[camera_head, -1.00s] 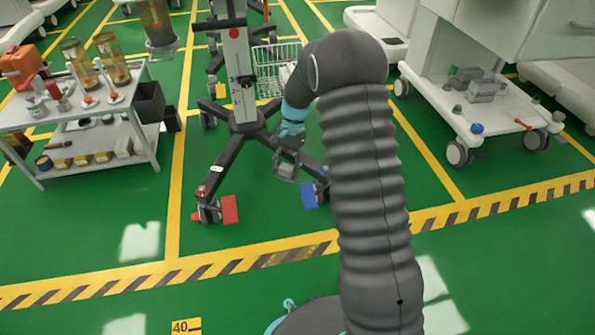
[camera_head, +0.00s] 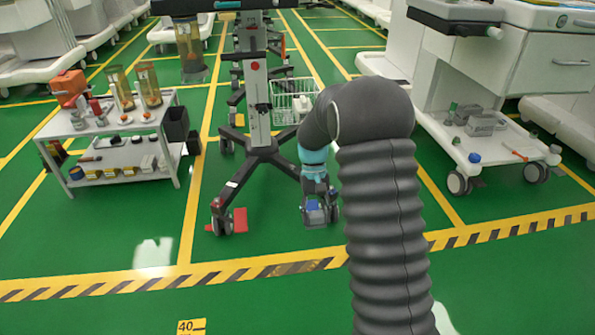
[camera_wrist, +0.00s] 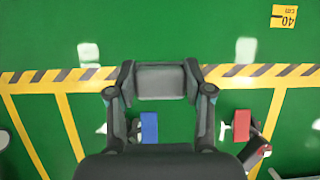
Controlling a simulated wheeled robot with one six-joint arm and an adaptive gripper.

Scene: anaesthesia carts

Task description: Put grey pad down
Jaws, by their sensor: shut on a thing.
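The grey pad (camera_wrist: 160,84) is a flat rectangular block. In the wrist view it sits between the two fingers of my gripper (camera_wrist: 159,78), which is shut on it from both sides. Green floor shows around it; its height above the floor is hard to tell. In the head view my gripper (camera_head: 319,208) is by the front right leg of a wheeled stand, partly hiding the wheel and the blue pad (camera_head: 312,205). The blue pad also shows in the wrist view (camera_wrist: 149,127), below the grey pad in the picture.
The stand (camera_head: 258,150) has a red pad (camera_head: 239,220) at its front left wheel. A white cart (camera_head: 470,110) stands at right and a loaded table (camera_head: 112,130) at left. Green floor in front of the striped yellow line (camera_head: 250,272) is clear.

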